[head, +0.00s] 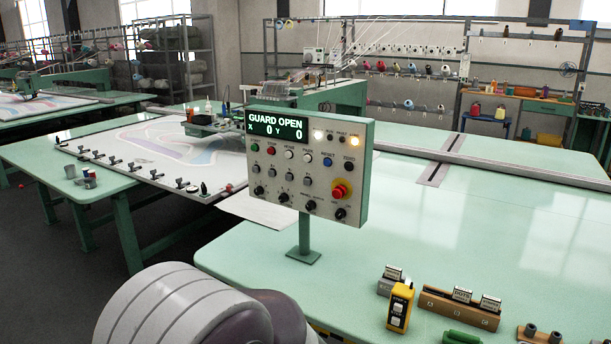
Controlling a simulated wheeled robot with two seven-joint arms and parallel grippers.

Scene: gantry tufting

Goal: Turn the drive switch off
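The control panel (226,140) stands upright on a green post at the front of the pale green table. Its display (277,123) reads GUARD OPEN, X 0, Y 0. Black rotary knobs line its lower part, among them one at the left (258,190) and one at the lower right (340,213). Their labels are too small to read, so I cannot tell which is the drive switch or how it is set. A red mushroom button (341,191) with a yellow collar sits at the right. Neither of my grippers is in view; only a rounded part of my arm shows at the bottom.
A yellow hand pendant (399,307), a brown block with labelled pieces (458,310) and a green object (461,338) lie at the front right. A frame with colourful patterned cloth (150,148) lies behind the panel.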

